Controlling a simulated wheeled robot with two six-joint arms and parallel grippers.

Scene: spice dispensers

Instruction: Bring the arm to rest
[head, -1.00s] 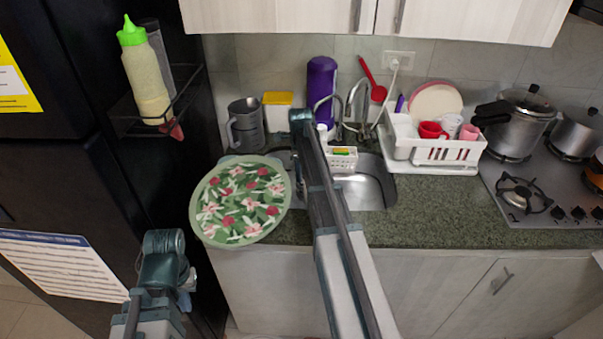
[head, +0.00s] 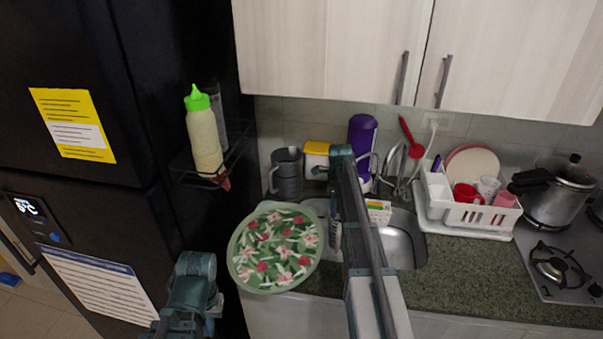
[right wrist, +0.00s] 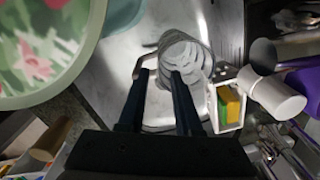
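My right arm reaches up the middle of the head view over the sink, and its fingers are hidden there behind the wrist. In the right wrist view my right gripper (right wrist: 160,76) has its two dark fingers apart, with nothing held between them. Past the fingertips is a grey round, ridged object (right wrist: 184,56) in or over the sink; I cannot tell what it is. My left gripper (head: 213,303) is low at the left in the head view, in front of the fridge. Its fingers are not clear.
A green floral round plate or lid (head: 275,247) lies at the counter's left end, between my arms. A squeeze bottle (head: 204,140) stands in a rack on the black fridge (head: 90,200). A white dish rack (head: 480,216) and a pot (head: 556,195) stand to the right.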

